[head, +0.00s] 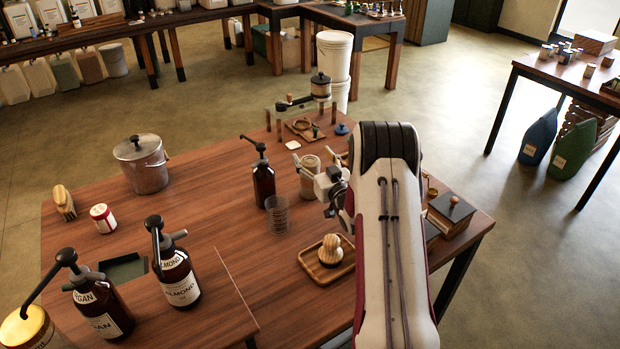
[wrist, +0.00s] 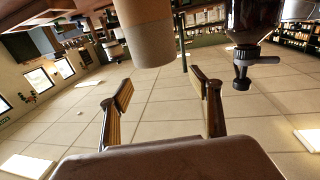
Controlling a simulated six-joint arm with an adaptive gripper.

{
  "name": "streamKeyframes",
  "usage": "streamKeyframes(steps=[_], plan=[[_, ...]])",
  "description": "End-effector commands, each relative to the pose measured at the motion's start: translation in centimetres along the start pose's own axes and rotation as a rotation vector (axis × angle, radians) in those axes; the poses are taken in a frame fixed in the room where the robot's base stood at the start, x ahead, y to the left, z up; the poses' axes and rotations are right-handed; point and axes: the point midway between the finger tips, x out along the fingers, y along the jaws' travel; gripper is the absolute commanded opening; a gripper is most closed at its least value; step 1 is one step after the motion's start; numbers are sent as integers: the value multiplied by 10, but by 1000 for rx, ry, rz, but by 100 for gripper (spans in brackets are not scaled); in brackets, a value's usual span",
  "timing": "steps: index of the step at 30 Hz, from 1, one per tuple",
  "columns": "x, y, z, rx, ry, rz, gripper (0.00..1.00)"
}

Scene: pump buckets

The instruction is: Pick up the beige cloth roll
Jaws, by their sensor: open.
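The beige cloth roll (head: 310,174) stands upright on the wooden table, right beside my gripper (head: 318,163). In the wrist view, which looks upside down, the roll (wrist: 149,38) hangs from the top edge, beyond the fingertips and roughly between them sideways. My gripper (wrist: 162,90) is open, and its two fingers are well apart with nothing between them. I cannot tell whether a finger touches the roll. My arm hides part of the table to the right of the roll.
A dark pump bottle (head: 263,184) and a clear glass (head: 277,214) stand left of the roll. A wooden tray (head: 308,266) with a round wooden brush lies in front. A small stand (head: 277,122) is behind.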

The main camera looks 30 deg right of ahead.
Motion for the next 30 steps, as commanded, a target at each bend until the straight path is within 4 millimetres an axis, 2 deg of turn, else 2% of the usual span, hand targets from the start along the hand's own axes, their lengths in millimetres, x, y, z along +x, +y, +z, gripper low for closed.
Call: streamKeyframes(steps=[8, 19, 30], plan=[[0, 0, 10, 0, -1, 0, 63], [0, 0, 48, 1, -2, 0, 63], [28, 0, 46, -1, 0, 0, 63]])
